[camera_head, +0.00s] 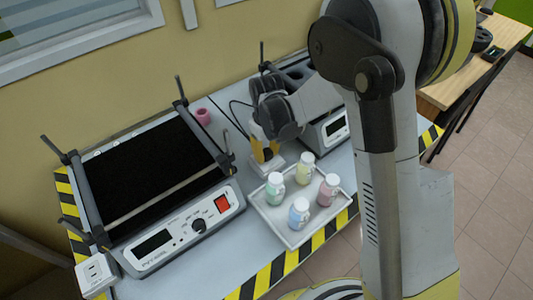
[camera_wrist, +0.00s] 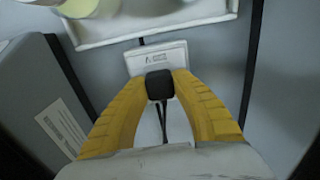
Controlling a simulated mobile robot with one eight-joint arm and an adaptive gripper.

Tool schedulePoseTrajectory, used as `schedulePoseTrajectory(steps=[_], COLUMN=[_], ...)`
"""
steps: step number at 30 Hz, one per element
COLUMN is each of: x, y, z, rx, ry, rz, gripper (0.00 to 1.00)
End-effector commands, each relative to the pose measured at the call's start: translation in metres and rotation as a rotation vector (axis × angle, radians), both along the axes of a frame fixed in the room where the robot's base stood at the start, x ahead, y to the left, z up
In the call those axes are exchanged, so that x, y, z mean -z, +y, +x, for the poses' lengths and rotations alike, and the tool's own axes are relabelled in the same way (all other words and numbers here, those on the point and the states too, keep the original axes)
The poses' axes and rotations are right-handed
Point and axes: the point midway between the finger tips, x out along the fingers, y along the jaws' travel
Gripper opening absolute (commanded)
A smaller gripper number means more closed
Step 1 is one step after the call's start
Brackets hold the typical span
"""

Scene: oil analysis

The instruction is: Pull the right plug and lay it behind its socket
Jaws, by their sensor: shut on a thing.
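My gripper (camera_head: 265,149) has yellow fingers and reaches down behind the bottle tray in the head view. In the wrist view my gripper (camera_wrist: 160,84) is shut on a small black plug (camera_wrist: 160,86), with a thin dark cable trailing from it toward the palm. The right socket (camera_wrist: 156,58) is a white block just beyond the plug. It also shows below the fingers in the head view (camera_head: 268,167). I cannot tell whether the plug is still seated in it or clear of it. Another white socket (camera_head: 96,274) stands at the lower left corner of the table.
A white tray (camera_head: 322,215) with several capped bottles stands in front of the right socket. A large black-topped device (camera_head: 160,170) fills the left. A smaller device (camera_head: 333,129) stands at the right. A pink cup (camera_head: 203,116) is near the wall. Striped tape marks the table edge.

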Motion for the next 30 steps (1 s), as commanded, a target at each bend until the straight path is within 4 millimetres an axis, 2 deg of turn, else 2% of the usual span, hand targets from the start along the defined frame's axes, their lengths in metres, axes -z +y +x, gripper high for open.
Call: schedulePoseTrajectory(steps=[30], x=[-0.043], y=[0.0], z=[0.0], rx=[0.0], ry=[-0.001], rz=[0.001], gripper=[0.0])
